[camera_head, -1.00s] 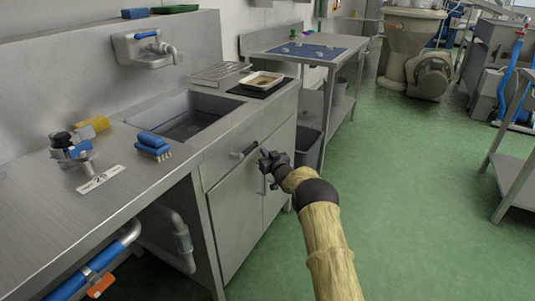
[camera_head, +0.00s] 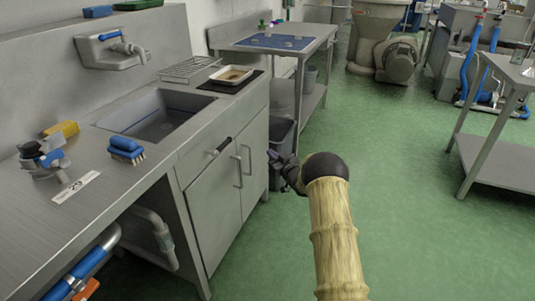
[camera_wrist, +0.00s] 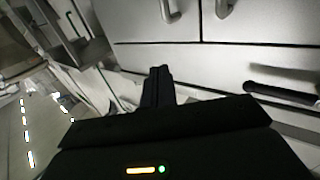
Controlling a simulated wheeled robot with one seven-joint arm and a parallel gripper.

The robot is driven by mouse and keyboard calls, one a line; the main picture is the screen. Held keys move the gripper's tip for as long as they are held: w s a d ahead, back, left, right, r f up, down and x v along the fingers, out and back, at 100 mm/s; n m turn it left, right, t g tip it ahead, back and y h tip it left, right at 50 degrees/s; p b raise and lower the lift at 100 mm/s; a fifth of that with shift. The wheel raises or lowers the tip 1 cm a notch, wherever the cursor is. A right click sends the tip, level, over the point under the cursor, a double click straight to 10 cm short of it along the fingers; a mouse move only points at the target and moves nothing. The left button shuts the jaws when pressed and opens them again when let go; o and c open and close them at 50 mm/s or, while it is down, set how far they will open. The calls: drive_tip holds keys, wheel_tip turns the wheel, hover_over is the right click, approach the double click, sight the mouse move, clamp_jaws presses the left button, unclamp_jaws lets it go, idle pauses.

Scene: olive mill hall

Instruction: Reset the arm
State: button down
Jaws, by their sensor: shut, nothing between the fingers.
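My gripper (camera_head: 272,156) is at the end of my tan arm, in front of the sink cabinet and to the right of its door handles. It is shut and holds nothing. In the wrist view my gripper (camera_wrist: 160,72) shows as dark fingers close together, with the pale cabinet fronts (camera_wrist: 260,55) behind them. The gripper is small and dark in the head view, and part of it is hidden behind my arm's dark joint.
The steel sink counter (camera_head: 110,190) is at left, with a blue brush (camera_head: 126,146), a yellow sponge (camera_head: 62,130) and a white tray (camera_head: 232,75). A grey bin (camera_head: 281,145) stands behind my gripper. A steel table (camera_head: 515,75) is at right. Green floor (camera_head: 410,220) is open between.

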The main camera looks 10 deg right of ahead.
drive_tip(key=shift+a, duration=0.1)
drive_tip(key=s+a+r+m+g+h, duration=0.1)
drive_tip(key=s+r+g+h, duration=0.2)
drive_tip(key=s, duration=0.3)
drive_tip(key=s+a+r+m+g+h, duration=0.1)
drive_tip(key=s+r+m+g+h, duration=0.15)
drive_tip(key=s, duration=0.35)
drive_tip(key=s+a+g, duration=0.2)
drive_tip(key=s+g, duration=0.2)
drive_tip(key=s, duration=1.4)
drive_tip(key=s+a+g, duration=0.3)
drive_tip(key=s+g, duration=0.2)
drive_tip(key=s, duration=1.2)
drive_tip(key=w+r+p+v, duration=0.1)
drive_tip(key=w+p+v, duration=0.2)
drive_tip(key=p+v, duration=1.3)
drive_tip(key=w+p+v, duration=0.4)
drive_tip(key=p+v, duration=1.2)
drive_tip(key=shift+s+r+p, duration=0.15)
drive_tip(key=shift+r+p, duration=0.25)
drive_tip(key=shift+r, duration=0.05)
drive_tip(key=shift+f, duration=0.1)
